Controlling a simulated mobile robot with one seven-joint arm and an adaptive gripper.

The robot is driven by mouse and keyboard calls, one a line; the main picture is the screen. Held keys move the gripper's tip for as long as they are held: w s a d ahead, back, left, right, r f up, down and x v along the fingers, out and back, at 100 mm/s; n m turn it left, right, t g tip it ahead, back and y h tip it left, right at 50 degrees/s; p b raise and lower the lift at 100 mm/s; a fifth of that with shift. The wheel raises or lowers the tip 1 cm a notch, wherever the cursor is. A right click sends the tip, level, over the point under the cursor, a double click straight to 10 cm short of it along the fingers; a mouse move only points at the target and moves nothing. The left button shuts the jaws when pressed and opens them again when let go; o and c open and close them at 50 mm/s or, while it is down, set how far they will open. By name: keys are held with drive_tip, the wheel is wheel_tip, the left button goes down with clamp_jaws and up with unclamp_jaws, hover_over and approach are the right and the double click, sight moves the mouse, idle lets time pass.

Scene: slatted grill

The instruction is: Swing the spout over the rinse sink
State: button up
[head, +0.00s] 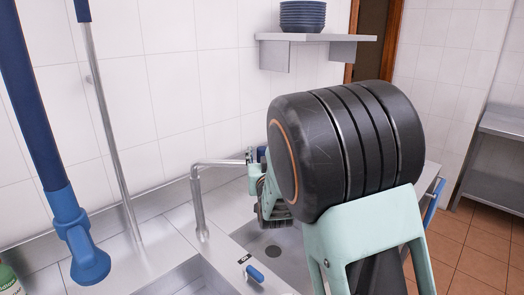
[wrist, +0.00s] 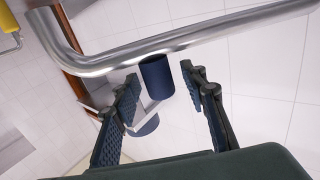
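The metal spout (head: 198,200) rises from the sink deck and bends right, its far end beside my gripper (head: 262,185) in the head view. In the wrist view the spout pipe (wrist: 150,47) crosses the top, with a dark blue cylinder (wrist: 157,77) just below it. My gripper (wrist: 161,92) is open, a finger on either side of the cylinder, with visible gaps; contact does not show. A right basin (head: 270,250) with a drain lies below my gripper, partly hidden by my arm. A left basin (head: 185,283) shows at the bottom edge. Which is the rinse sink is unclear.
A blue spray head (head: 88,262) hangs at left beside a thin upright pipe (head: 110,130). A small blue lever (head: 255,274) sits between the basins. A wall shelf (head: 335,38) holds stacked blue plates (head: 302,17). Tiled wall stands close behind the spout.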

drive_tip(key=shift+w, duration=0.25)
drive_tip(key=shift+c, duration=0.7)
clamp_jaws()
